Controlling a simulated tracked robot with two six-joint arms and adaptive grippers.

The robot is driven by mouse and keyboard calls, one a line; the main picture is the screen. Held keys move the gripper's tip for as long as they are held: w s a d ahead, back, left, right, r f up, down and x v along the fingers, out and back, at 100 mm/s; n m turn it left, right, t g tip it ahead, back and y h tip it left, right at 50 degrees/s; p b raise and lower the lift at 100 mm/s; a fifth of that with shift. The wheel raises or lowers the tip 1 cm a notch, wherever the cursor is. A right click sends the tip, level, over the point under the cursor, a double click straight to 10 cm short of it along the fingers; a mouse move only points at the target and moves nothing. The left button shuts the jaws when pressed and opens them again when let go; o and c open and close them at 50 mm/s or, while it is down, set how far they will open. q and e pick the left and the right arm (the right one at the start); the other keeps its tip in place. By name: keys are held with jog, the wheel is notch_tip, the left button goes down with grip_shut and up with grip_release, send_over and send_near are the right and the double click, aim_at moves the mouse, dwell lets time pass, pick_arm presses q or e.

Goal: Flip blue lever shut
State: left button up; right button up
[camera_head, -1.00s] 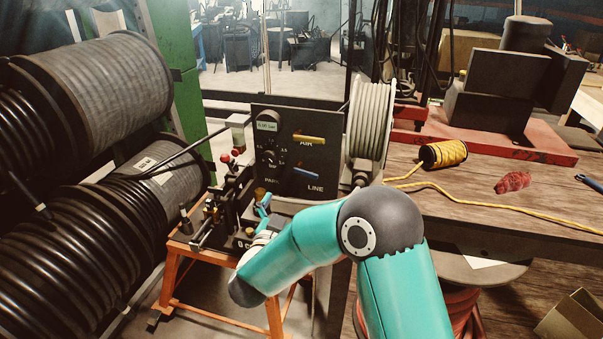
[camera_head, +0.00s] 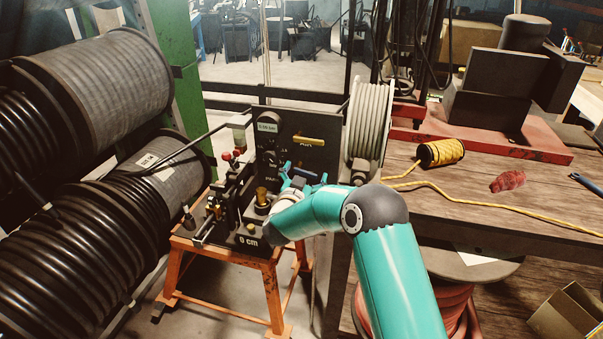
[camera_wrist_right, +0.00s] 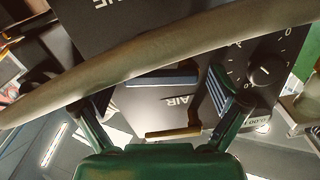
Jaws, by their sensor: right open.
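My right gripper (camera_head: 304,176) is open in front of the lower part of the dark control panel (camera_head: 322,158). In the right wrist view its two fingers (camera_wrist_right: 160,92) are spread wide, with a dark bluish bar (camera_wrist_right: 158,78) showing between them. This bar may be the blue lever; its colour is hard to tell in the shade. I see no clear grip on it. The yellow AIR lever (camera_head: 314,140) lies level above the gripper and also shows in the wrist view (camera_wrist_right: 173,132). My gripper hides the lower panel in the head view. My left gripper is out of view.
A beige hose-like band (camera_wrist_right: 150,62) crosses the wrist view close to the camera. The crimper stands on an orange stand (camera_head: 230,256). A pale hose reel (camera_head: 369,127) stands right of the panel, and large black hose drums (camera_head: 70,235) fill the left side.

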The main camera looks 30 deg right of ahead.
jog(key=c, duration=1.1)
jog(key=shift+r+n, duration=0.3)
jog(key=shift+n, duration=0.9)
jog(key=o, duration=1.1)
jog(key=shift+a, duration=0.15)
jog(key=v, duration=1.1)
jog(key=shift+s+a, duration=0.25)
jog(key=shift+s, duration=0.1)
